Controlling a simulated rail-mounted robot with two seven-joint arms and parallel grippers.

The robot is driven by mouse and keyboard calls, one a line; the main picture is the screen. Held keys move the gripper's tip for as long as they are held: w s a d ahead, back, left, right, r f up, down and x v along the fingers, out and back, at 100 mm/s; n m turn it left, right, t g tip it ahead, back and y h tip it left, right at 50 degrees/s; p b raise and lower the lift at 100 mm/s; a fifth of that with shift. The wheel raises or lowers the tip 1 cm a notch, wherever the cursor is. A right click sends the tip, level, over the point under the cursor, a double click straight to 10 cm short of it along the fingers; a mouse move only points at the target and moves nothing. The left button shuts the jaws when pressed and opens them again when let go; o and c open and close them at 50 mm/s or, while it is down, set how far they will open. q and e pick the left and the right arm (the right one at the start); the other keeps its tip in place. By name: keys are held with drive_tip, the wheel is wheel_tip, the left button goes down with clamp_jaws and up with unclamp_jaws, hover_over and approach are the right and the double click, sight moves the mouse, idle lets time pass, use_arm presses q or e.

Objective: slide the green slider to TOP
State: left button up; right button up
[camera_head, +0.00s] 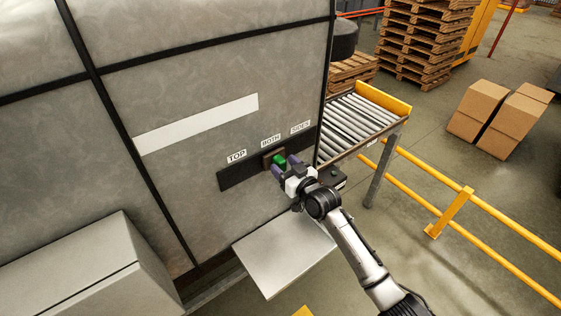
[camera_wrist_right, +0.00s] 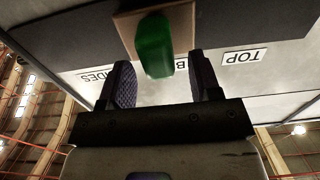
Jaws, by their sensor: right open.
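The green slider (camera_head: 280,160) sits on a brown block on the dark track (camera_head: 236,178), under the BOTH label (camera_head: 271,141). The TOP label (camera_head: 236,156) is to its left and the SIDES label (camera_head: 300,127) to its right. My right gripper (camera_head: 285,168) is at the slider with its purple fingers apart. In the right wrist view the green slider (camera_wrist_right: 154,46) shows ahead of and between the open fingers (camera_wrist_right: 160,82), with the brown plate behind it. I cannot tell whether either finger touches it. My left gripper is not in view.
A grey shelf (camera_head: 285,255) juts out below the panel. A roller conveyor (camera_head: 355,122) stands to the right, with a yellow rail (camera_head: 470,215) beyond it. A grey box (camera_head: 85,270) is at lower left. Cardboard boxes (camera_head: 495,115) and pallets (camera_head: 420,40) stand farther back.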

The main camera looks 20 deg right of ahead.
drive_tip(key=shift+x, duration=1.1)
clamp_jaws()
